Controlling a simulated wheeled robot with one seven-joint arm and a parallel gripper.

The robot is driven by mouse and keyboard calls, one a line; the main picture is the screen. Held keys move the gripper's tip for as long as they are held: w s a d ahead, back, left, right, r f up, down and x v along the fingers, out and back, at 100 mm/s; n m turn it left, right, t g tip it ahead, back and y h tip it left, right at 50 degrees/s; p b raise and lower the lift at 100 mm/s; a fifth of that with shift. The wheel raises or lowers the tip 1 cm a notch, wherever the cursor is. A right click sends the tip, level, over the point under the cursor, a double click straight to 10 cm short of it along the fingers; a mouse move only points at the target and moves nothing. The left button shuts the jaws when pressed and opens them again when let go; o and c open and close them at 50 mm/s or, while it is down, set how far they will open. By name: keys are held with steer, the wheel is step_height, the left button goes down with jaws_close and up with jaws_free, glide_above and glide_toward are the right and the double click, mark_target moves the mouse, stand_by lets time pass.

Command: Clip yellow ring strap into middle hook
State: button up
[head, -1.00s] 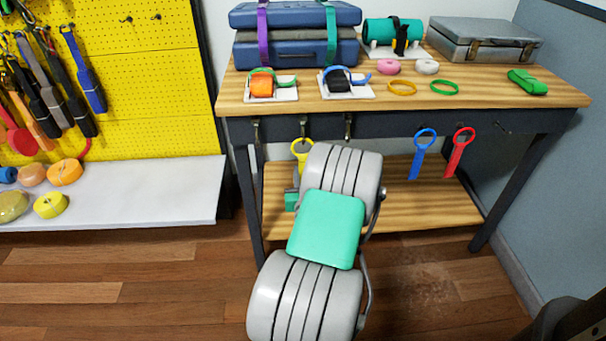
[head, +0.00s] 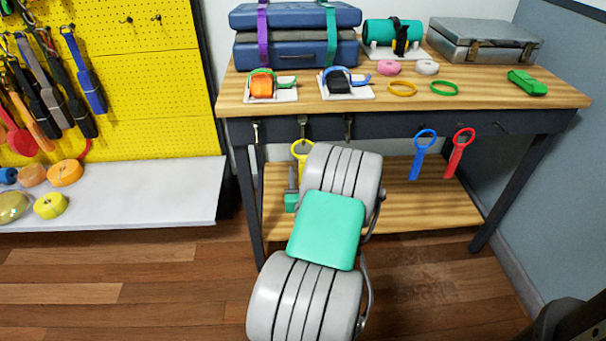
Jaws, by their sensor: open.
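The yellow ring strap (head: 301,147) is under the front edge of the workbench, directly below the middle hook (head: 303,127). Its ring top meets the hook's lower end in the picture; I cannot tell whether it is clipped in. The lower part of the strap is hidden behind my arm. My gripper (head: 292,178) shows only as a small grey and teal part left of my arm, just below the yellow ring. Its jaws are open, but most of it is hidden. I see no clear contact with the strap.
Other hooks flank the middle one, left (head: 257,132) and right (head: 348,127). A blue ring strap (head: 424,152) and a red ring strap (head: 459,152) hang farther right. The lower wooden shelf (head: 420,207) is largely bare. A grey side bench (head: 150,195) stands left.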

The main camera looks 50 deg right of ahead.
steer(key=b+v, duration=0.2)
steer(key=v, duration=0.6)
steer(key=w+a+r+n+y+p, duration=0.3)
steer(key=w+a+r+y+p, duration=0.2)
steer(key=a, duration=0.2)
steer(key=w+a+r+n+t+y+p, duration=0.1)
steer(key=w+a+r+n+y+p, duration=0.3)
steer(key=w+a, duration=0.3)
steer(key=w+a+r+n+y+p, duration=0.3)
steer(key=w+a+r+y+p, duration=0.15)
steer(key=a, duration=0.35)
steer(key=s+a+r+n+g+y+p, duration=0.25)
steer(key=a+r+g+p, duration=0.25)
steer(key=a+r+p, duration=0.5)
steer(key=s+a+r+m+g+h+p, duration=0.2)
steer(key=s+a+r+g+p, duration=0.2)
steer(key=s+r, duration=0.6)
steer(key=shift+s+a+m+g+p, duration=0.35)
steer(key=shift+s+a+p, duration=0.35)
steer(key=shift+s+p, duration=0.35)
